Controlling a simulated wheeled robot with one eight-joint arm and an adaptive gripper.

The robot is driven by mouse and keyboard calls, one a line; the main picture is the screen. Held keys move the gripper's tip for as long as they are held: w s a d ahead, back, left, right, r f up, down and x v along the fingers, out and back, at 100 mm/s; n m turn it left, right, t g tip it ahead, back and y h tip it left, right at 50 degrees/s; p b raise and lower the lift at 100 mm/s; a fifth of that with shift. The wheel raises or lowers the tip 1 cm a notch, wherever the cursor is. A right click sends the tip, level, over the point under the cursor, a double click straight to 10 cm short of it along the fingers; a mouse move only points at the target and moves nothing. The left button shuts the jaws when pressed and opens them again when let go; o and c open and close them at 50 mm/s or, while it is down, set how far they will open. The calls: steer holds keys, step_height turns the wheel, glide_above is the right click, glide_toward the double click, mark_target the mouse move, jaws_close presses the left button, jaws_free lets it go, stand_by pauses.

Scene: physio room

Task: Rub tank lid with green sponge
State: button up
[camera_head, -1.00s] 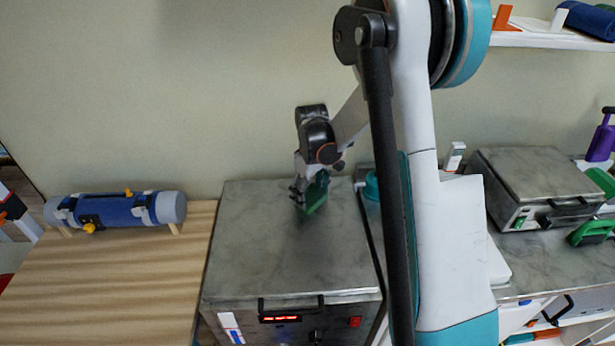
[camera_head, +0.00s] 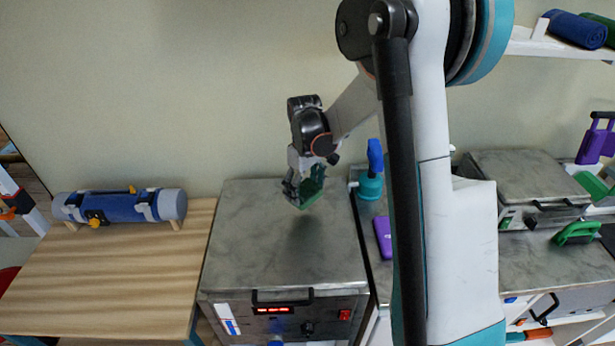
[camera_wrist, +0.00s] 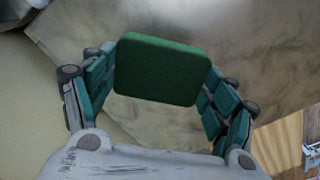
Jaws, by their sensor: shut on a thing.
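The green sponge (camera_wrist: 160,72) is a flat block with rounded corners, held between the two fingers of my gripper in the wrist view. My gripper (camera_head: 304,188) is shut on it and hangs over the back part of the tank lid in the head view. The tank lid (camera_head: 275,250) is a grey, mottled metal top on a box with a black handle, a red display and a red switch. The sponge (camera_head: 313,190) appears a little above the lid; I cannot tell whether it touches.
A blue roll (camera_head: 120,206) lies on a wooden table (camera_head: 110,265) at the left. A teal pot with a blue handle (camera_head: 370,180) and a purple object (camera_head: 383,238) stand right of the tank. A second metal-lidded box (camera_head: 520,180) and a green-handled tool (camera_head: 577,233) are farther right.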

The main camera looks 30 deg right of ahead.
steer(key=shift+r+p, duration=0.6)
steer(key=shift+r, duration=0.75)
